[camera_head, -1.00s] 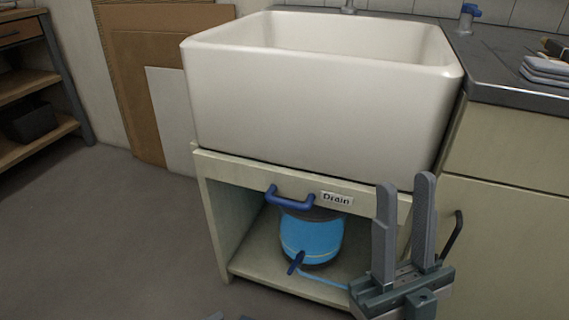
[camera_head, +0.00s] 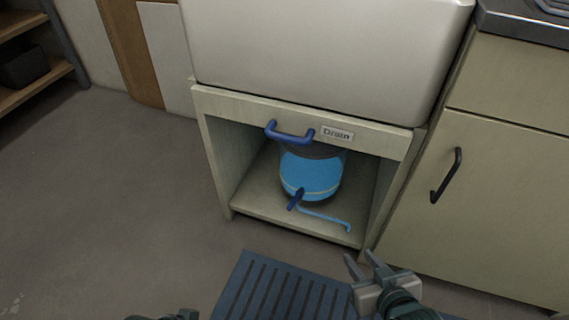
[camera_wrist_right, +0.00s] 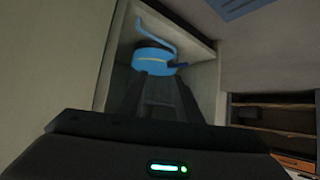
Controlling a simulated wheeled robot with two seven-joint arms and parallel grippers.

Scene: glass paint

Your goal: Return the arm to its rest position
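My right gripper (camera_head: 358,256) is low in the head view, in front of the cabinet's right foot. Its two fingers stand apart with nothing seen between them. In the right wrist view its dark fingers (camera_wrist_right: 158,100) are also apart, with the blue container beyond them. Only a dark bit of my left arm (camera_head: 180,316) shows at the bottom edge of the head view; its fingers cannot be made out. The blue container (camera_head: 312,172) stands inside the open cabinet under the sink, with a light blue hose (camera_head: 325,217) lying beside it.
The white sink (camera_head: 320,60) sits above the cabinet, which has a blue handle (camera_head: 290,136) and a "Drain" label (camera_head: 337,133). A closed door with a black handle (camera_head: 446,176) is at right. A ribbed blue mat (camera_head: 270,290) lies on the floor. The floor at left is clear.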

